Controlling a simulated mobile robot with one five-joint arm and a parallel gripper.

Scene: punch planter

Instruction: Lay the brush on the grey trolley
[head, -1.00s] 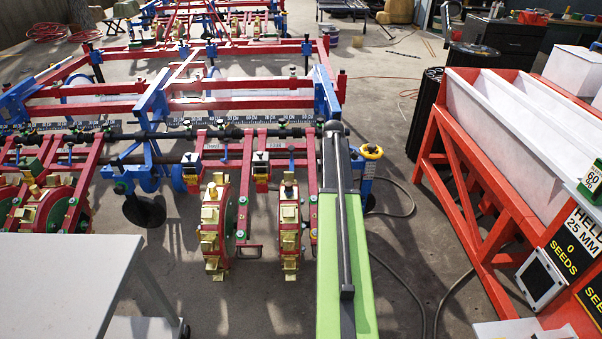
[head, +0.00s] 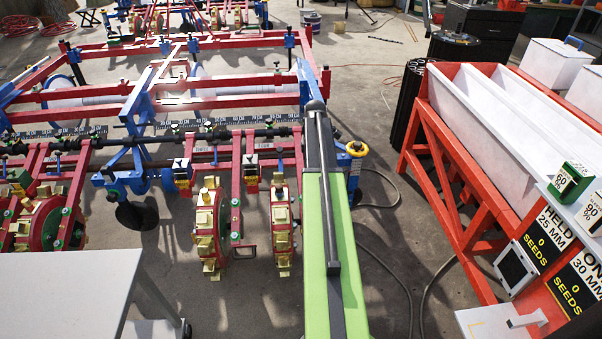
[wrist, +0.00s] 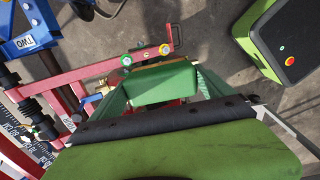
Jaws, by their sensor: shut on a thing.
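In the wrist view my gripper (wrist: 163,92) is shut on a green block-like thing with a tan strip along one edge (wrist: 160,86), which I take to be the brush. Its shape is only partly visible between the fingers. In the head view my green arm reaches forward and the gripper and brush cannot be seen. The grey trolley (head: 70,290) stands at the lower left, with a bare flat top and a caster by its right leg. The gripper is apart from it.
The red and blue planter frame (head: 200,140) with brass-studded wheels (head: 207,228) fills the space ahead. A red stand with white troughs (head: 500,130) is on the right. Cables (head: 400,265) lie on the floor between planter and stand. Some floor is bare right of the trolley.

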